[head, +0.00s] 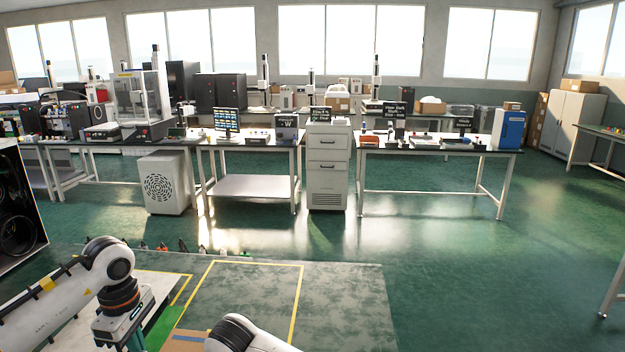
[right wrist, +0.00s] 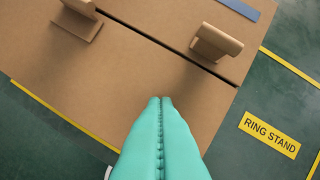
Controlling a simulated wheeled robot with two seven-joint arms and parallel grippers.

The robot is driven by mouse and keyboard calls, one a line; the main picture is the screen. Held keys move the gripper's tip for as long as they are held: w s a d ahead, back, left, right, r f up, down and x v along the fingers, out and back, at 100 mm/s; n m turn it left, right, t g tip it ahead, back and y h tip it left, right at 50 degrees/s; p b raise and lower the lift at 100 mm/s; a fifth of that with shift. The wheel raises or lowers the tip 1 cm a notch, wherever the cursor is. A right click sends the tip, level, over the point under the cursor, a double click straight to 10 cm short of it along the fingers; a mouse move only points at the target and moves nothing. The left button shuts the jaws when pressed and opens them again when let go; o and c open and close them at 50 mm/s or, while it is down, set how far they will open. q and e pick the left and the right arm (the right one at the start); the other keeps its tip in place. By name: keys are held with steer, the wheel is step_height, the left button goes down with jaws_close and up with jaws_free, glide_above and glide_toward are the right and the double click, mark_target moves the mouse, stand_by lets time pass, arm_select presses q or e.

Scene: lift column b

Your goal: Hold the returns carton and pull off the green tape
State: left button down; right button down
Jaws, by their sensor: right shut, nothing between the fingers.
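The brown carton (right wrist: 130,75) fills much of the right wrist view, with a dark straight seam across its top. Two cardboard pieces, one upper left (right wrist: 80,20) and one right of centre (right wrist: 215,43), stand up from it. A blue strip (right wrist: 238,9) lies near its top right edge. I make out no green tape on the carton. My right gripper (right wrist: 160,99) has teal fingers pressed together, empty, over the carton. In the head view a corner of the carton (head: 184,341) shows at the bottom. My left gripper (head: 134,341) is beside it on the left, its fingertips mostly cut off.
Yellow lines (head: 297,300) mark the work surface, and a yellow RING STAND label (right wrist: 270,134) lies right of the carton. A green patch (head: 164,325) shows between my left gripper and the carton. Small items line the far edge. Benches and a drawer cabinet (head: 328,175) stand farther off.

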steer(key=shift+s+d+f, duration=0.1)
steer(key=shift+f, duration=0.1)
